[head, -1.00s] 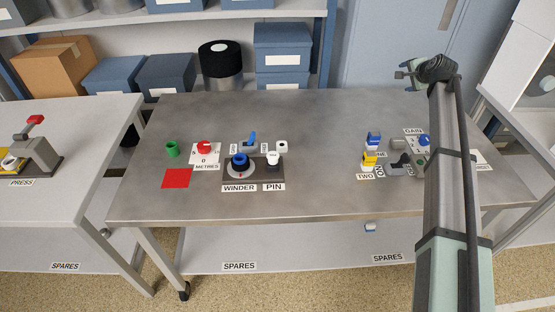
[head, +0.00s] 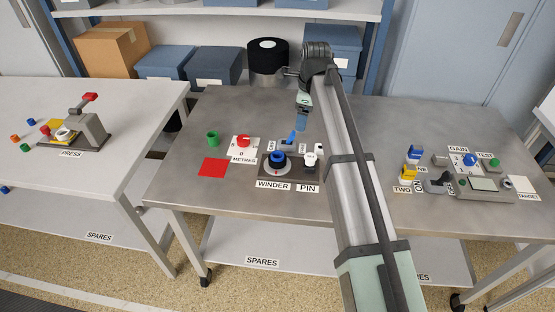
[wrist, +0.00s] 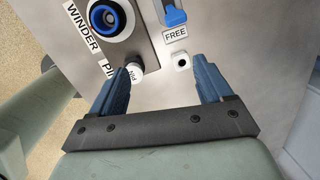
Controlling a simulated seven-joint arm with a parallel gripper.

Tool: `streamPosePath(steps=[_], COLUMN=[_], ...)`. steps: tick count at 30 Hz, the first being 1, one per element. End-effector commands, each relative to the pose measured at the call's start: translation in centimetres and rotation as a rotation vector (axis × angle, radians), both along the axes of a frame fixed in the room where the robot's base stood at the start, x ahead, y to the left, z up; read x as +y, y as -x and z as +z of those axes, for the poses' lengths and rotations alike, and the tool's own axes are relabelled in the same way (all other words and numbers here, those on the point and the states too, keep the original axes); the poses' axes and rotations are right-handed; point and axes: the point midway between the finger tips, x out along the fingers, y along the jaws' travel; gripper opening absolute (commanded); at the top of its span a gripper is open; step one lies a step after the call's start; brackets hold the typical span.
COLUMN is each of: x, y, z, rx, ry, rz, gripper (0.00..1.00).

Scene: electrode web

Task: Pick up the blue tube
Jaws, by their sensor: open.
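The blue tube (head: 278,157) looks like a short open ring standing upright on the winder's round plate, behind the WINDER label. My gripper (head: 301,122) is above the table, a little behind and to the right of the tube in the head view. In the wrist view my gripper (wrist: 162,68) has its two blue fingers wide apart with nothing held between them. The tube lies outside the fingers, beyond the left one.
A white PIN knob (wrist: 135,70) is close to the left finger. A blue lever (wrist: 174,14) and a small white holed piece (wrist: 181,61) stand by the FREE label.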

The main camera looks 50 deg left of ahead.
Motion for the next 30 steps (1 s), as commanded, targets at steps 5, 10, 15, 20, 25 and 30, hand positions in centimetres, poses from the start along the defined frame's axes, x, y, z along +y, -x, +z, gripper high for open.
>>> streamPosePath(steps=[5, 10, 15, 20, 25, 30], x=[0.5, 0.5, 0.4, 0.3, 0.4, 0.5], y=[5.9, 8.2, 8.5, 8.5, 8.5, 8.5], z=[0.3, 0.5, -1.1, -3.9, -6.5, -7.8], rx=[0.026, 0.03, 0.032, 0.033, 0.033, 0.032], ry=[0.096, 0.139, 0.148, 0.147, 0.146, 0.144], rz=[-0.068, -0.105, -0.113, -0.112, -0.112, -0.111], gripper=[0.79, 0.79, 0.79, 0.79, 0.79, 0.79])
